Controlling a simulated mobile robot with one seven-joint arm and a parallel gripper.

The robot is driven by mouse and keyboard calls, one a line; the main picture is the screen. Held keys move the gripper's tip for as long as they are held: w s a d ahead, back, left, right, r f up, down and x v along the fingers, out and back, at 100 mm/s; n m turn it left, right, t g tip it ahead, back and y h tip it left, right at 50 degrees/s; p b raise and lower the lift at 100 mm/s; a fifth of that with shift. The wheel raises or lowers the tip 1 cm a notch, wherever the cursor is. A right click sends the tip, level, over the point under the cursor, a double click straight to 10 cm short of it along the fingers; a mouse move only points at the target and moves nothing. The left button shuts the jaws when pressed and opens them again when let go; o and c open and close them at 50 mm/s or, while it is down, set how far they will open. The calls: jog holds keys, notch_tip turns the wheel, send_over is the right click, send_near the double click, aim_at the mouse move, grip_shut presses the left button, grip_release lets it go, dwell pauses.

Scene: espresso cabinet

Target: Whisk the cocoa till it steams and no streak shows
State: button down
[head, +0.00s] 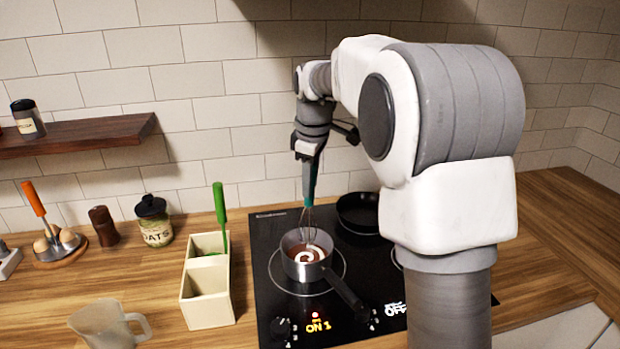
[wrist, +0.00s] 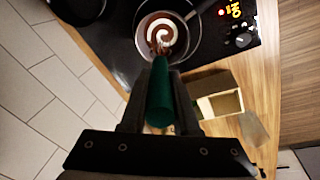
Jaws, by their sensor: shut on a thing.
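My gripper (head: 308,157) is shut on the teal handle of a whisk (head: 308,184), held upright above the cooktop. In the wrist view the whisk handle (wrist: 160,95) runs between my two fingers. The whisk's wires reach down into a grey saucepan (head: 322,270) on the front burner. Brown cocoa (head: 296,253) in the pan carries a thick white spiral streak, clear also in the wrist view (wrist: 161,36). No steam shows over it. The wire tips are hard to make out.
The black cooktop (head: 268,262) shows "ON 1" for one burner and "OFF" for another. An empty-looking dark frying pan (head: 358,210) sits behind. A cream divided holder (head: 207,296) with a green-handled tool stands left. A clear jug (head: 103,325) is at front left.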

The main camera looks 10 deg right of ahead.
aim_at(310, 208)
jog(key=shift+s+b+x, duration=0.2)
jog(key=shift+b+x, duration=0.35)
jog(key=shift+x, duration=0.35)
jog(key=shift+s+b+x, duration=0.2)
jog(key=shift+b+x, duration=0.3)
jog(key=shift+x, duration=0.45)
jog(key=shift+s+b+x, duration=0.15)
jog(key=shift+b+x, duration=0.4)
jog(key=shift+x, duration=0.35)
jog(key=shift+f, duration=0.1)
